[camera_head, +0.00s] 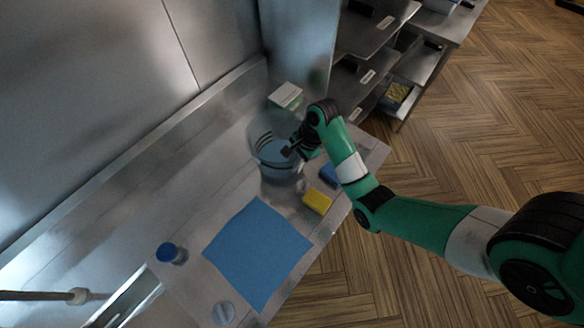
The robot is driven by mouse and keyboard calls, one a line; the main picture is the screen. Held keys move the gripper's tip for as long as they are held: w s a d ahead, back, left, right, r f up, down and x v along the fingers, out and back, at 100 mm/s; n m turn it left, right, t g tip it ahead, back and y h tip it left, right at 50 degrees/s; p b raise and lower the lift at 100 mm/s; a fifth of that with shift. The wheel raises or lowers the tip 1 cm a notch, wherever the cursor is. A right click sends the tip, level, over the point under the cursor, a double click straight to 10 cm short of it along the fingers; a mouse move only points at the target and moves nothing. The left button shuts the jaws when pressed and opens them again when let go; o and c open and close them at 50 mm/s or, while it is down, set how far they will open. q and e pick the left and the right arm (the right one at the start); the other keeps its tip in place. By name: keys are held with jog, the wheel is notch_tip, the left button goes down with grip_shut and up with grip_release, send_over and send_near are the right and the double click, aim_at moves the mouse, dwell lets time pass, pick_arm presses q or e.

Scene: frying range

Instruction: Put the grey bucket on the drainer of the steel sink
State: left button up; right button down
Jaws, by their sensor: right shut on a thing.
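The grey bucket (272,170) is upright at the far end of the steel counter, with darker bands near its rim. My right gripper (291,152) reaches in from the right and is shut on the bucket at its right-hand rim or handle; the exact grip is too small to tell. I cannot tell whether the bucket's base touches the steel. The steel sink's drainer (190,228) runs along the wall toward the basin (130,296) at the lower left, only partly in view. My left gripper is not in view.
A blue cloth (258,252) lies flat on the steel. A yellow sponge (317,201) and a blue item (329,175) lie right of the bucket. A blue-capped container (168,253) stands near the basin. A green-and-white box (286,95) is behind the bucket. Shelves (372,55) stand beyond.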

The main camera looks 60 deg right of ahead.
jog(key=shift+s+f, duration=0.15)
jog(key=shift+f, duration=0.8)
jog(key=c, duration=0.9)
grip_release()
jog(key=shift+c, duration=0.2)
pick_arm(q)
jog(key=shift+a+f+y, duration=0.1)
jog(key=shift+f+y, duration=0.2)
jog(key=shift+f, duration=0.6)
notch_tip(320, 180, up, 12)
jog(key=p, duration=1.1)
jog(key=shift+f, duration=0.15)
pick_arm(e)
jog(key=v, duration=1.2)
jog(key=shift+r, duration=0.15)
